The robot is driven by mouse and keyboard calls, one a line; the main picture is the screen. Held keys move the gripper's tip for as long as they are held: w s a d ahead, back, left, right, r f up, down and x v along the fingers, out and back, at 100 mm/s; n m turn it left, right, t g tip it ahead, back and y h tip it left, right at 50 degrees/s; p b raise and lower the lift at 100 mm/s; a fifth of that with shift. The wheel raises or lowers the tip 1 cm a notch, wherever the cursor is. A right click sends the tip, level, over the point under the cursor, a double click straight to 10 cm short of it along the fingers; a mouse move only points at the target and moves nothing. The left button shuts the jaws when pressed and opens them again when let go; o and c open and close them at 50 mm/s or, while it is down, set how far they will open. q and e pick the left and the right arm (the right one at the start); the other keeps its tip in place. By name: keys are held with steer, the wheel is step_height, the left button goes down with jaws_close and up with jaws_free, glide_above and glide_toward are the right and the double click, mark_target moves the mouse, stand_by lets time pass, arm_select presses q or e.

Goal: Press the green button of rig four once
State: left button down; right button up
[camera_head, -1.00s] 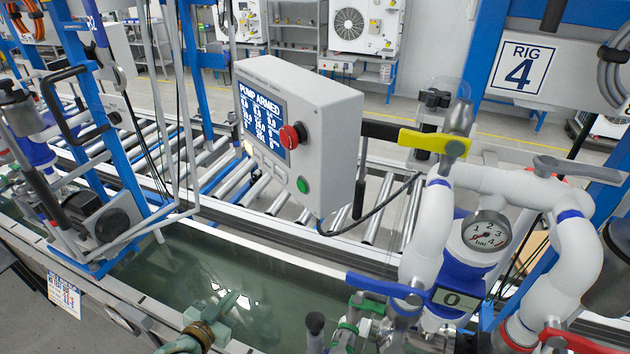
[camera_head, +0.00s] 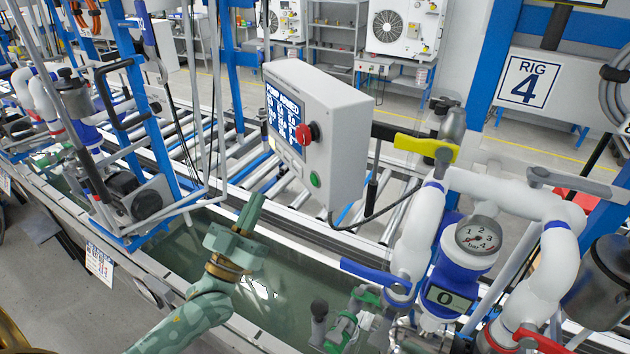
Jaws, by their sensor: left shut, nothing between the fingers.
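The rig four control box (camera_head: 335,140) is a grey box on an arm in the middle of the head view. Its screen (camera_head: 284,116) reads "PUMP ARMED". A red knob-like button (camera_head: 306,133) sits beside the screen. The green button (camera_head: 315,179) is low on the same face. My left gripper (camera_head: 251,212), green with a brass-coloured ring, points up over the water tank, below and left of the green button and apart from it. It is shut and empty. My right gripper is not in view.
The "RIG 4" sign (camera_head: 528,82) hangs at the right. White pipes with a pressure gauge (camera_head: 478,236), a yellow lever (camera_head: 425,146) and a blue lever (camera_head: 375,276) stand right of the box. The water tank (camera_head: 290,285) lies below. Blue posts and hoses stand at the left.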

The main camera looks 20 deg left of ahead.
mark_target(314, 180)
arm_select(q)
steer(key=w+d+b, duration=0.2)
steer(key=w+d, duration=0.3)
steer(key=w, duration=0.2)
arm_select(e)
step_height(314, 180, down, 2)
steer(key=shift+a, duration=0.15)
arm_select(q)
steer(key=shift+w, duration=0.1)
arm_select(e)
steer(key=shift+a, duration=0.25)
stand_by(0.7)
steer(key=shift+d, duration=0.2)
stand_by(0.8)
arm_select(q)
steer(key=shift+d, duration=0.1)
steer(key=shift+w+d, duration=0.2)
steer(key=shift+w, duration=0.15)
